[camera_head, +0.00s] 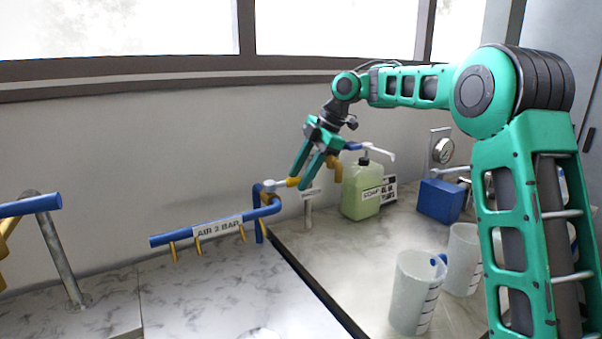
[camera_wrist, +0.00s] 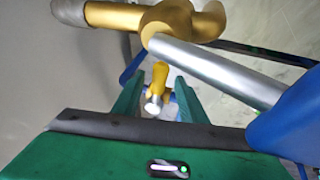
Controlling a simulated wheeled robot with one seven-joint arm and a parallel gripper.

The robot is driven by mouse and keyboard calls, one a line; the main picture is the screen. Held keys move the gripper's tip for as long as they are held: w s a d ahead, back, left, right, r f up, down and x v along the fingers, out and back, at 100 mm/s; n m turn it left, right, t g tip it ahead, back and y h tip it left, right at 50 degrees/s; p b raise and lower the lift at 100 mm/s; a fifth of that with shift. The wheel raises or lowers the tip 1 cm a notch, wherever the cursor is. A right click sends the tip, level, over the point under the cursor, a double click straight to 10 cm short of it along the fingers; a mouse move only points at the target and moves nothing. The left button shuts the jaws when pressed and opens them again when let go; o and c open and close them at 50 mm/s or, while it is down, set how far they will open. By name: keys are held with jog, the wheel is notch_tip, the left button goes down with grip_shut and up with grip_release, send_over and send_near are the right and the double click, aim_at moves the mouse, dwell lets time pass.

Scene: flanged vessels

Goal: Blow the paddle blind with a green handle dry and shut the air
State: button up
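No paddle blind with a green handle can be made out in either view. The blue air bar (camera_head: 216,227), labelled "AIR 2 BAR", has several yellow nozzles. At its right end is a silver fitting (camera_head: 269,186) with a yellow lever (camera_head: 292,182). My gripper (camera_head: 301,184) points down at this lever. In the wrist view the gripper (camera_wrist: 157,85) is open, with its fingers apart on either side of a yellow piece with a silver end (camera_wrist: 159,82), apparently that lever. I see gaps on both sides; its depth between the fingers is unclear.
A brass tap body (camera_wrist: 170,20) with a silver rod (camera_wrist: 215,70) is close to the gripper in the wrist view. A green soap bottle (camera_head: 361,192), a blue block (camera_head: 441,200) and clear measuring jugs (camera_head: 414,292) stand to the right. The left counter (camera_head: 200,295) is mostly bare.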

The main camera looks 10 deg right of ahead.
jog(key=v, duration=1)
jog(key=shift+d+r, duration=0.15)
jog(key=shift+r, duration=0.15)
